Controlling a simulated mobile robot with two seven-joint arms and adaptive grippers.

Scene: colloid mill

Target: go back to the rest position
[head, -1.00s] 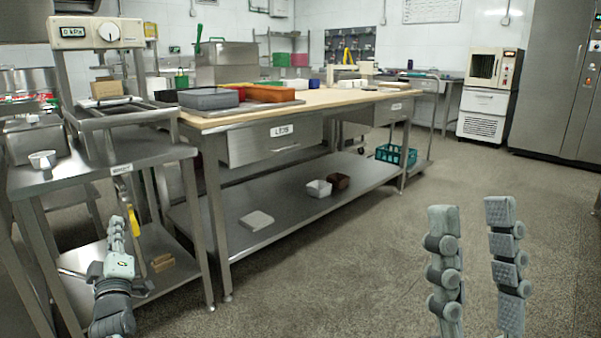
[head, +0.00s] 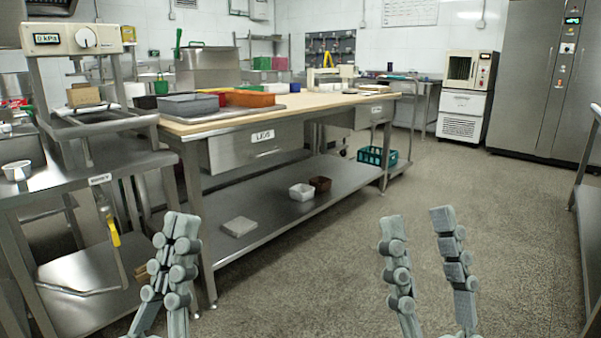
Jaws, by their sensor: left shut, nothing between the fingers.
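My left gripper (head: 172,262) is at the lower left of the head view, pointing up with its fingers together and nothing between them. It appears in front of the gap between the small steel table and the long workbench. My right gripper (head: 428,262) is right of centre at the bottom, over the open floor. Its two fingers stand apart with only floor showing between them. The lower parts of both grippers are cut off by the bottom edge.
A small steel table (head: 110,171) with a press (head: 75,40) is at left. The long workbench (head: 330,100) carries a grey tray (head: 188,104) and an orange tray (head: 248,99). A steel table edge shows at far right (head: 590,190). The central floor (head: 480,210) is clear.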

